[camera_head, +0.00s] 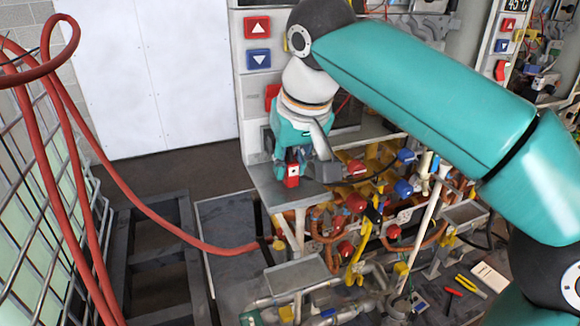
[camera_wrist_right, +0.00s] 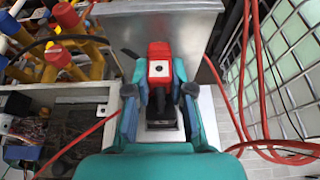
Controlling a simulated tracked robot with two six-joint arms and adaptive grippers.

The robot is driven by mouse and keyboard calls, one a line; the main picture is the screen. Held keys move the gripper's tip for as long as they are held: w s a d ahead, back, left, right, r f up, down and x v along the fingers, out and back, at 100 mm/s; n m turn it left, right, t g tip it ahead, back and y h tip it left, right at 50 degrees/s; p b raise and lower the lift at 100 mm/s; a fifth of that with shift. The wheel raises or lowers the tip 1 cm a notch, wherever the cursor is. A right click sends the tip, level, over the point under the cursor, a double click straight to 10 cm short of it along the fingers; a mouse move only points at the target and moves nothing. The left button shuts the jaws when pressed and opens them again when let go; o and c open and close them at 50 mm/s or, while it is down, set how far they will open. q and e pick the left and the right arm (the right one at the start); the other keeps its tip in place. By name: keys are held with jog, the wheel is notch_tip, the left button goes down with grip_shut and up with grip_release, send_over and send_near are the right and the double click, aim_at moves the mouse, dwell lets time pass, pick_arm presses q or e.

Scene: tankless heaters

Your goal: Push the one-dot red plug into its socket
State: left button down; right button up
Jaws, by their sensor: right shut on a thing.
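The red plug (camera_head: 292,175) hangs at the end of my right gripper (camera_head: 300,158), by the left end of a grey metal shelf. In the right wrist view the plug (camera_wrist_right: 158,62) has a red head with a pale label and one dark dot, and a black lower part. The fingers of my right gripper (camera_wrist_right: 160,85) are closed on both its sides. My left gripper is not in view.
The grey shelf (camera_head: 268,187) lies under the plug. Yellow, red and blue valves and pipes (camera_head: 352,205) crowd the space to the right and below. A red hose (camera_head: 165,222) loops on the left beside a wire rack (camera_head: 40,190).

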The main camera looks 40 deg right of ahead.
aim_at(290, 160)
notch_tip(290, 160, up, 9)
jog(key=p, duration=0.3)
jog(key=shift+r, duration=0.2)
jog(key=shift+f, duration=0.1)
